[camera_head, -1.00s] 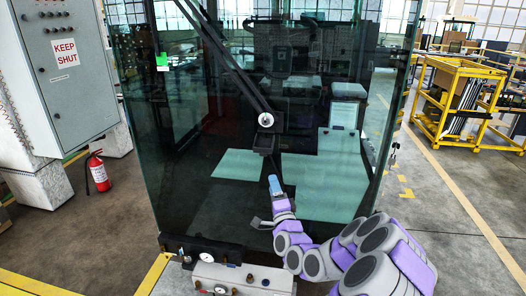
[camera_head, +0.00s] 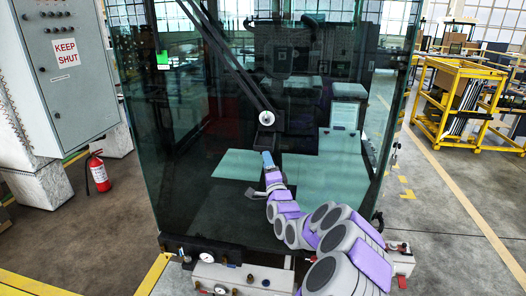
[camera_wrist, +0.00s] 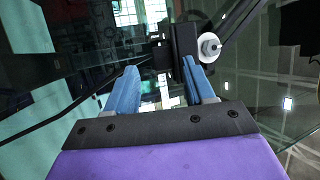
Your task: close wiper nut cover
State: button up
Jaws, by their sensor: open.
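The wiper's pivot nut (camera_head: 266,118) is a pale round disc on the front glass, at the lower end of the dark wiper arm (camera_head: 235,70). It also shows in the wrist view (camera_wrist: 208,46), exposed. A black block-like part, seemingly the nut cover (camera_wrist: 184,40), sits beside the nut there; in the head view the dark part (camera_head: 266,142) hangs just below the nut. My gripper (camera_head: 266,155) has blue fingers and is just below this part. In the wrist view my gripper (camera_wrist: 160,66) is open, with the black part beyond its fingertips, nearer the right finger. I cannot tell whether they touch.
The cab's large glass pane (camera_head: 200,190) stands close behind my gripper. A light grey panel with gauges (camera_head: 235,278) lies below. A red fire extinguisher (camera_head: 98,172) and grey cabinet (camera_head: 75,75) are at left, a yellow rack (camera_head: 455,100) at right.

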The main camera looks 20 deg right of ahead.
aim_at(263, 149)
jog(key=x, duration=0.4)
jog(key=shift+w+r+b, duration=0.2)
jog(key=shift+w+b, duration=0.15)
jog(key=shift+w+d+r, duration=0.1)
jog(key=shift+w+d, duration=0.05)
jog(key=shift+w, duration=0.5)
jog(key=shift+w+r, duration=0.35)
jog(key=shift+w, duration=0.15)
jog(key=shift+c, duration=0.2)
grip_shut()
